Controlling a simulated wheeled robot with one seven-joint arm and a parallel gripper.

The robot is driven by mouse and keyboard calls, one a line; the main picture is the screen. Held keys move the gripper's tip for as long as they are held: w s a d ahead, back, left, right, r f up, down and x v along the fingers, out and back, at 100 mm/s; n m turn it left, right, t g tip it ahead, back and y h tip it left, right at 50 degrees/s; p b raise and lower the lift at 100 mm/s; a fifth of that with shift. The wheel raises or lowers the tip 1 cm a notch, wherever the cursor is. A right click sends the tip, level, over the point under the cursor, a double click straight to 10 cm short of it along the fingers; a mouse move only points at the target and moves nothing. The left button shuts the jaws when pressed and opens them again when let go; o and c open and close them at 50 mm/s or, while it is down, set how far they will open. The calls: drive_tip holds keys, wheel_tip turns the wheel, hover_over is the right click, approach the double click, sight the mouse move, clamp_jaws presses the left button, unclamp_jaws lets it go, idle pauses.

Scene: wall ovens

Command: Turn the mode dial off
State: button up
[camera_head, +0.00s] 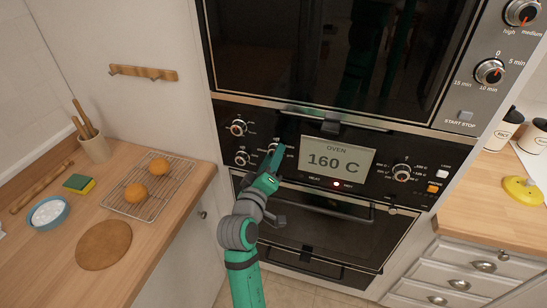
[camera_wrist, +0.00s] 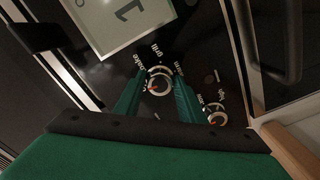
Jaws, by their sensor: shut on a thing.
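The mode dial (camera_wrist: 158,82) is a round silver-rimmed knob with words around it that seem to read bake, grill and warm. My gripper (camera_wrist: 157,76) is shut on it, one green finger on each side. A small red mark shows at the dial's lower left in the wrist view. In the head view, my gripper (camera_head: 276,158) reaches the oven's control panel just left of the display and mostly hides this dial (camera_head: 273,147). The display (camera_head: 337,159) reads OVEN 160 C, with a red light below it.
Two other knobs (camera_head: 237,127) (camera_head: 242,158) sit close on the left of the panel, and one (camera_head: 402,172) on the right. Oven door handles (camera_head: 316,201) stick out below. A wooden counter (camera_head: 185,190) with a rack and oranges stands at left.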

drive_tip(key=shift+n, duration=0.7)
drive_tip(key=o, duration=1)
drive_tip(key=v, duration=1.1)
